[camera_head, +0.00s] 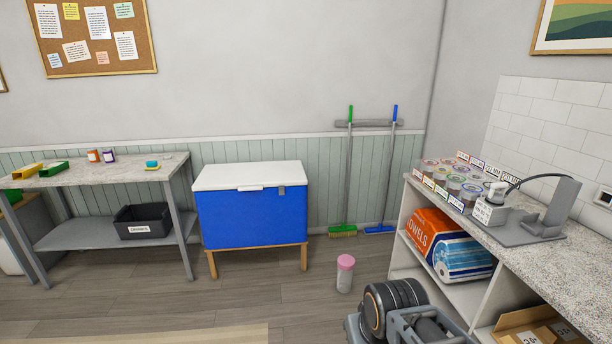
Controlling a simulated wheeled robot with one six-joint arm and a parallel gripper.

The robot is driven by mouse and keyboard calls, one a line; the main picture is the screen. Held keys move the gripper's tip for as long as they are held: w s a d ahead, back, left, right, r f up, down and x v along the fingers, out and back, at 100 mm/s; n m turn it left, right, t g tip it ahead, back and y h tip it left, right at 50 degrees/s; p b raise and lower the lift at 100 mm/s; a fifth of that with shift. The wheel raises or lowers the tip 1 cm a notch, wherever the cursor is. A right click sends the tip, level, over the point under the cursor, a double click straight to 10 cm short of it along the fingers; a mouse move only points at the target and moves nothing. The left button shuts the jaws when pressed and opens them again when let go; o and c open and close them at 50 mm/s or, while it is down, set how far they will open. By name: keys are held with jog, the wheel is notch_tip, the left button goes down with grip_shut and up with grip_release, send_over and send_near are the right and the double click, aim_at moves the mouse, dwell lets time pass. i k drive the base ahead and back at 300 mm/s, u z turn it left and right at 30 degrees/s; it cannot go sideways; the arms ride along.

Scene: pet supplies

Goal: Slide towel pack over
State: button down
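The towel pack (424,238) is orange with white "TOWELS" lettering, and a blue and white part shows at its right. It lies on the upper shelf of the open shelf unit (403,215) at the right, under the countertop. The back of the pack is hidden in the shelf. Dark and grey parts of my arm show at the bottom, in front of the shelf unit and below the pack. My gripper's fingers cannot be seen.
The countertop holds several labelled jars (455,178) and a grey device (530,220). A cardboard box (530,330) sits on the lower shelf. A pink-lidded container (344,275) stands on the floor. A blue chest (250,215) and grey table (95,173) stand left.

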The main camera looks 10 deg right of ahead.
aim_at(455, 255)
jog(key=i, duration=2.25)
jog(key=z, duration=2.35)
jog(key=i, duration=0.8)
jog(key=u, duration=2.35)
